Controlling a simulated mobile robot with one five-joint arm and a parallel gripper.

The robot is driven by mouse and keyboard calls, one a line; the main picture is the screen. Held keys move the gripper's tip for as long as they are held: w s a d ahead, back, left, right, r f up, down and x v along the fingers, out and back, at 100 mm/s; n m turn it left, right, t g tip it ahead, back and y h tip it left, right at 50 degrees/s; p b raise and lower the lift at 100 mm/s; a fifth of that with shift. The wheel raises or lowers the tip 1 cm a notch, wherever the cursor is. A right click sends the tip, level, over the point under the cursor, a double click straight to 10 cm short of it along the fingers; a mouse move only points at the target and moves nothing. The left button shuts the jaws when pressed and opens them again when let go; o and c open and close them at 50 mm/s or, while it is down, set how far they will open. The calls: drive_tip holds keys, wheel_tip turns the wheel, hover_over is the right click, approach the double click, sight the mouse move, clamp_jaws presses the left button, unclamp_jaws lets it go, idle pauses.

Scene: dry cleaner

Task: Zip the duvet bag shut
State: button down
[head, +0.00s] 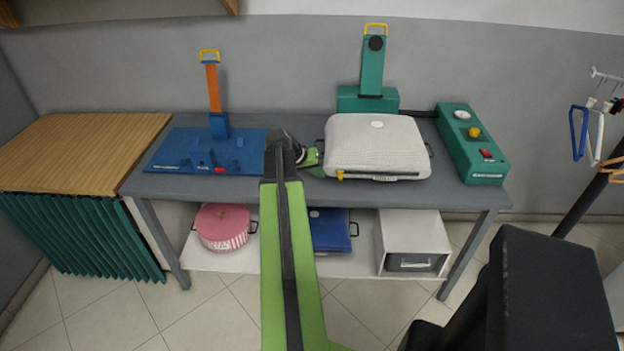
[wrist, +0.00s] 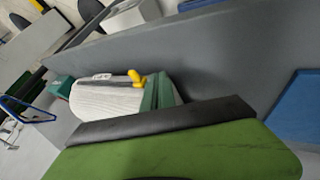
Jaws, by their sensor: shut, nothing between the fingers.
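The duvet bag (head: 375,140) is a white, quilted, puffy case lying flat on the grey table, with dark side handles. A small yellow zip pull (head: 340,175) sits at its front left corner, at the left end of a grey zip strip along the front edge. In the wrist view the bag (wrist: 108,104) appears sideways, with the yellow pull (wrist: 137,77) at one corner. My gripper (head: 311,158) is shut and empty just left of the bag, behind and left of the pull. It is not on the pull. My arm hides part of the table.
A green stand (head: 372,65) rises behind the bag, and a green control box (head: 473,145) is at its right. A blue fixture (head: 195,150) with an orange post is at the left. The shelf below holds a pink round box (head: 221,228) and a white box (head: 412,232).

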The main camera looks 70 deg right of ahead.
sight(340, 176)
drive_tip(key=b+x, duration=0.1)
drive_tip(key=x, duration=0.1)
drive_tip(key=shift+d+f, duration=0.1)
drive_tip(key=shift+f, duration=0.35)
drive_tip(key=s, duration=0.1)
drive_tip(key=s+r+p, duration=0.1)
drive_tip(key=shift+s+d+r, duration=0.1)
drive_tip(key=shift+s+d, duration=0.45)
drive_tip(key=shift+s, duration=0.25)
